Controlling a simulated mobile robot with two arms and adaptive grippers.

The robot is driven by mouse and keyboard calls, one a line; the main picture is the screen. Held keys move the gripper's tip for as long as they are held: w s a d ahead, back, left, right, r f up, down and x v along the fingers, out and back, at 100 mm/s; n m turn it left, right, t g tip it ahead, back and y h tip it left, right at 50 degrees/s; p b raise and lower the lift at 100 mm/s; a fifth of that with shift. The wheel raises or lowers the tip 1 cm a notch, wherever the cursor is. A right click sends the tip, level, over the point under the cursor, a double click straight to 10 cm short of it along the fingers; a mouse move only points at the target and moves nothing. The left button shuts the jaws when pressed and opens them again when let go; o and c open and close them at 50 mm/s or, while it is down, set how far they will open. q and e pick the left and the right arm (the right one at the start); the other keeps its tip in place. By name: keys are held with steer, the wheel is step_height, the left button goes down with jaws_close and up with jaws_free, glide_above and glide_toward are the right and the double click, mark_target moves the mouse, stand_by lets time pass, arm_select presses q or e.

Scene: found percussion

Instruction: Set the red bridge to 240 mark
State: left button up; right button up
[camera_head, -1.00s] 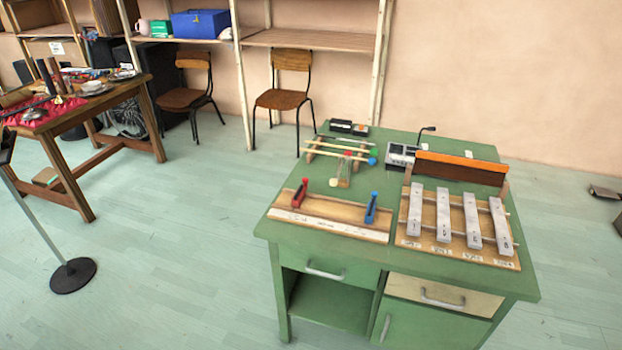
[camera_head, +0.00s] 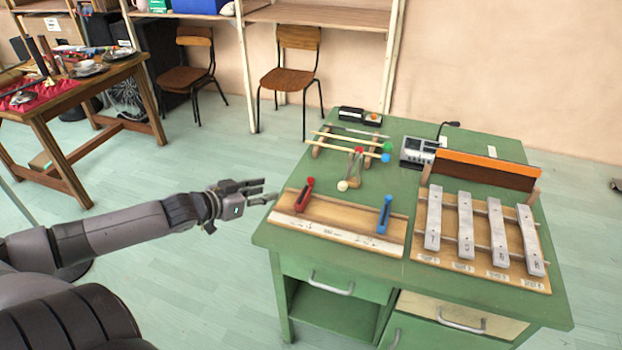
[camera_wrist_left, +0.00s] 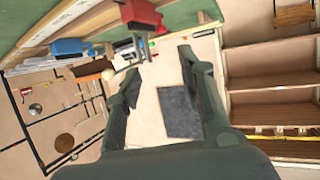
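The red bridge (camera_head: 305,194) stands near the left end of a wooden board (camera_head: 338,222) on the green desk. The board has a pale marked strip (camera_head: 322,232) along its front; its marks are too small to read. A blue bridge (camera_head: 385,214) stands toward the right end of the same board. My left gripper (camera_head: 270,190) is open and empty, with its fingers pointing at the board's left end, apart from the red bridge. In the left wrist view the red bridge (camera_wrist_left: 140,14) shows above the open fingers (camera_wrist_left: 165,70). My right gripper does not show.
Metal bars (camera_head: 465,226) on a wooden frame lie to the right of the board. Mallets (camera_head: 350,146) on a rack and a grey device (camera_head: 418,151) are behind it. A orange-topped wooden block (camera_head: 485,168) stands at the back right. Floor left of the desk is clear.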

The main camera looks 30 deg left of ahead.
mark_target(308, 180)
arm_select(q)
steer(key=shift+b+x, duration=1.15)
steer(key=shift+x, duration=3.6)
steer(key=shift+b+x, duration=0.35)
steer(key=shift+x, duration=3.35)
steer(key=shift+a+f, duration=0.1)
steer(key=shift+a, duration=0.05)
steer(key=shift+c, duration=0.3)
jaws_close()
